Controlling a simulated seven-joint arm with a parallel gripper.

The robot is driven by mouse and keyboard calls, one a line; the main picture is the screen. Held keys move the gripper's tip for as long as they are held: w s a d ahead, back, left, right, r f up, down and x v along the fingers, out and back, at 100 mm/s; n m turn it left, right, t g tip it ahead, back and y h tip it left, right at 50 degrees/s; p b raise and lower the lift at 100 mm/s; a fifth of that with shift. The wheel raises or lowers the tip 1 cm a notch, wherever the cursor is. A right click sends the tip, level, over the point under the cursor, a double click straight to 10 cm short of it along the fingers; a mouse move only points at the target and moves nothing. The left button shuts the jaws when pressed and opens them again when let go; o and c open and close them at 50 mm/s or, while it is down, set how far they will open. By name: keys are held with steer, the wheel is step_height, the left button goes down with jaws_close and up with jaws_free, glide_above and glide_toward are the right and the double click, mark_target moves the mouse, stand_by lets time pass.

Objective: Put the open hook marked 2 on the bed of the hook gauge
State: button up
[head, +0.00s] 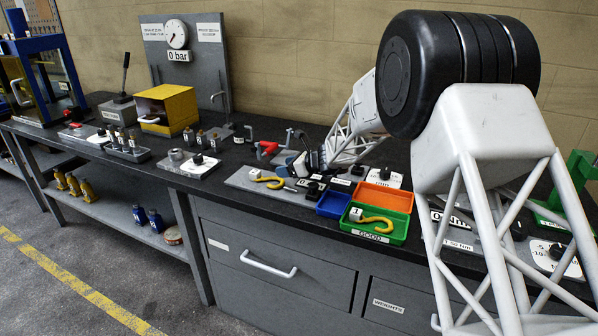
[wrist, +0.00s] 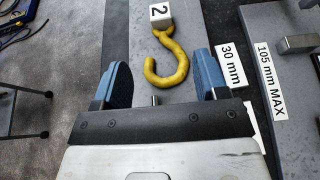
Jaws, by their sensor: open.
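The open hook marked 2 is yellow with a white block at its shank end. In the wrist view the hook (wrist: 172,64) lies flat on a grey plate (wrist: 120,35), block away from me and bend towards me. In the head view the hook (head: 270,182) lies on the same grey plate (head: 240,181). My gripper (wrist: 160,72) is open and empty, its blue fingers on either side of the bend in the picture; contact cannot be told. It shows in the head view (head: 302,164) just right of the hook. I cannot tell which plate is the gauge bed.
Another yellow hook (head: 372,222) lies in a green tray (head: 392,237). Blue (head: 332,205) and orange (head: 398,197) trays adjoin it.

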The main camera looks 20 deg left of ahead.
stand_by(0.3)
steer(key=s+d+r+n+h, duration=0.25)
steer(key=s+d+r, duration=0.3)
steer(key=d, duration=0.65)
steer(key=s+d+r+n+h, duration=0.1)
steer(key=s+d+r+n, duration=0.5)
steer(key=d, duration=0.5)
steer(key=s+d+r+n+h, duration=0.2)
steer(key=s+d+r, duration=0.4)
steer(key=d, duration=0.6)
steer(key=s+d+f+n+t+h, duration=0.1)
steer(key=s+d+n+h, duration=0.2)
steer(key=s+d, duration=1)
steer(key=s+d+f+n+t+h, duration=0.1)
steer(key=s+d+n+h, duration=0.3)
steer(key=s+d, duration=1)
steer(key=s+f+h, duration=0.1)
steer(key=s, duration=0.3)
steer(key=shift+f+t, duration=0.3)
steer(key=shift+d, duration=0.1)
